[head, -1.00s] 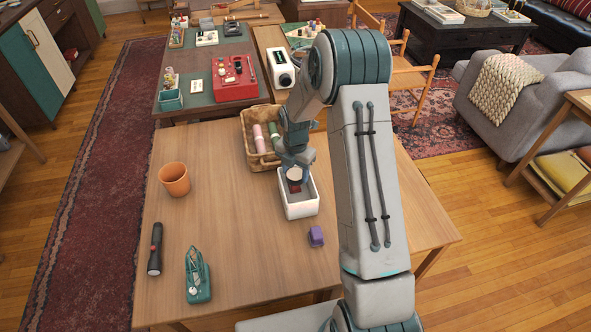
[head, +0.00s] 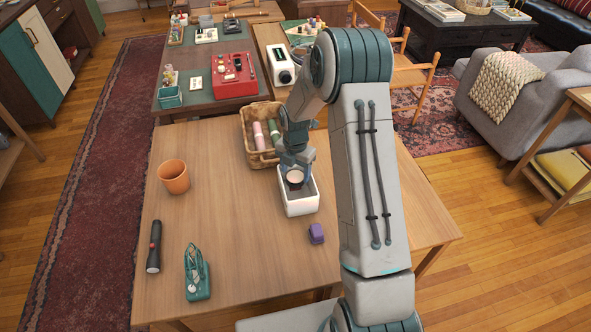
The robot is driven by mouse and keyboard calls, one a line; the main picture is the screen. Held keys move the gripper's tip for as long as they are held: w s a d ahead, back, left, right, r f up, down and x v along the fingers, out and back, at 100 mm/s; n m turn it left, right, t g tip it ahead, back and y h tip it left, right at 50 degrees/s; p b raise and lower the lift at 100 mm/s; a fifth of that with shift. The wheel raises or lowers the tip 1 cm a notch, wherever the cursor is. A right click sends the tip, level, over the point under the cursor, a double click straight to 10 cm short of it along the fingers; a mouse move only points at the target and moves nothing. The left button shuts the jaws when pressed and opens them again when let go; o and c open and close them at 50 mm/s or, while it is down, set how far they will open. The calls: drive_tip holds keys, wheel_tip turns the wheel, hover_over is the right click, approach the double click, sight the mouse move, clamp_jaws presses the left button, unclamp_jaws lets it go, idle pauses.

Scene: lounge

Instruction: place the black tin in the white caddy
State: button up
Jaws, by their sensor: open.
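The white caddy (head: 300,207) stands on the wooden table below my arm.
A wicker basket (head: 248,146) with pink and green rolls stands just behind the caddy. A purple object (head: 316,233) lies in front of it. An orange pot (head: 174,177), a flashlight (head: 154,247) and a teal tool (head: 196,272) are on the left. The table's middle is clear.

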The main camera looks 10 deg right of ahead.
sight(295, 176)
drive_tip(key=s+r+m, duration=0.3)
drive_tip(key=r, duration=0.7)
drive_tip(key=s+r+m, duration=0.3)
drive_tip(key=r, duration=0.6)
drive_tip(key=s+r+m+t, duration=0.1)
drive_tip(key=s+r+m, duration=0.2)
drive_tip(key=s+m, duration=0.7)
drive_tip(key=s+r+m+t, duration=0.2)
drive_tip(key=s+r+m, duration=0.1)
drive_tip(key=s+m, duration=0.8)
drive_tip(key=shift+s, duration=0.55)
